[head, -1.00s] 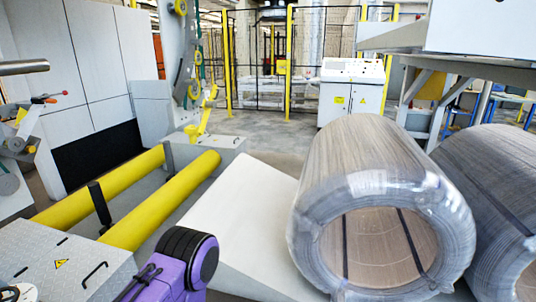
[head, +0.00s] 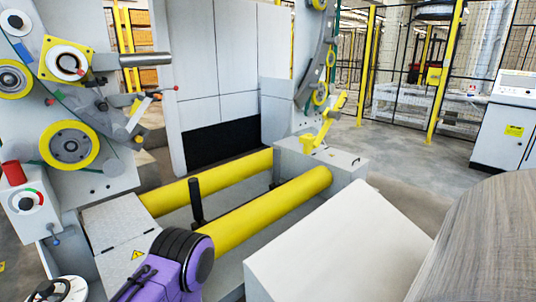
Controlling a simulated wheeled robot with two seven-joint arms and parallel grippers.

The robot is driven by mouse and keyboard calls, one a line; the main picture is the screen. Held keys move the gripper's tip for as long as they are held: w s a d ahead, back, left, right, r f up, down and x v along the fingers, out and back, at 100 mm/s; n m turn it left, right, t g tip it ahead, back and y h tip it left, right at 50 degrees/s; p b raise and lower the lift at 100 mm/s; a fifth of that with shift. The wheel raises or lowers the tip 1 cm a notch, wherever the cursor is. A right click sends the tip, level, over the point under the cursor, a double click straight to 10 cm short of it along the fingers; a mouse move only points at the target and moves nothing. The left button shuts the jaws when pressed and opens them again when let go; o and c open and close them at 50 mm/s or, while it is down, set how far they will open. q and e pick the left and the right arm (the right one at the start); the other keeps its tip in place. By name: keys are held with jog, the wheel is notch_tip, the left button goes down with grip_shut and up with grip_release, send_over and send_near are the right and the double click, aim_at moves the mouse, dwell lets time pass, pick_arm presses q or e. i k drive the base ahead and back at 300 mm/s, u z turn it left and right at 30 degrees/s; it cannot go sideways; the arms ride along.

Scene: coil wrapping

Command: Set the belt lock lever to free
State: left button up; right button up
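I cannot tell for certain which part is the belt lock lever. On the wrapping machine (head: 120,165) at the left, a small lever with a red-orange tip (head: 155,97) sticks out to the right, beside a thin rod with a red ball end (head: 176,88). Lower left is a grey box with a red and green dial (head: 28,200) and a red cylinder on top (head: 13,173). A small blue-knobbed handle (head: 56,241) sits below it. My purple arm link shows at the bottom, below these parts. Neither gripper is in view.
Two yellow rollers (head: 265,212) with a black upright post (head: 196,202) lie across the middle. A white sloped platform (head: 335,250) and a large wrapped coil (head: 480,240) fill the lower right. A control cabinet (head: 505,120) stands at the far right.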

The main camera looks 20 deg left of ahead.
aim_at(49, 226)
jog(key=u, duration=1.05)
jog(key=i, duration=0.9)
jog(key=u, duration=1.05)
